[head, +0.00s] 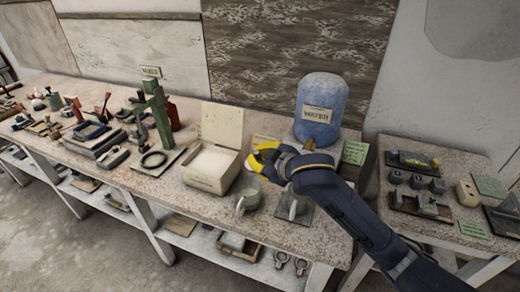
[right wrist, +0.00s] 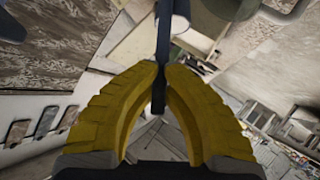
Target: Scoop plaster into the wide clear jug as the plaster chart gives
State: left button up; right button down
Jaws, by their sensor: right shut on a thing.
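A cream box with its lid open (head: 213,161) holds white powder on the bench. My right gripper (head: 258,158) is just right of the box, above a grey jug with a handle (head: 248,191). A second handled vessel (head: 294,208) stands on a dark plate, partly behind my right arm. I cannot tell which vessel is the wide clear jug. A green card (head: 355,152) has writing too small to read. My left gripper is not in view.
A blue labelled container (head: 322,105) stands behind my right arm. Many tools crowd the bench's left end. A side table (head: 440,232) with small blocks is at right.

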jog(key=shift+s+a+f+n+t, duration=0.25)
jog(key=shift+s+f+n+t, duration=0.3)
jog(key=shift+s+f+t, duration=0.35)
jog(key=shift+s+a+f+n+t, duration=0.25)
jog(key=shift+s+f+n+t, duration=0.4)
jog(key=shift+f, duration=0.35)
jog(key=shift+f, duration=0.1)
jog(key=shift+s+a+f+n+t+y, duration=0.15)
jog(key=shift+s+f+n+t+y, duration=0.25)
jog(key=shift+t, duration=0.35)
jog(key=shift+s+f, duration=0.1)
jog(key=shift+s+a+f+n+t, duration=0.2)
jog(key=shift+s+f+n+t, duration=0.3)
jog(key=shift+n+t, duration=0.15)
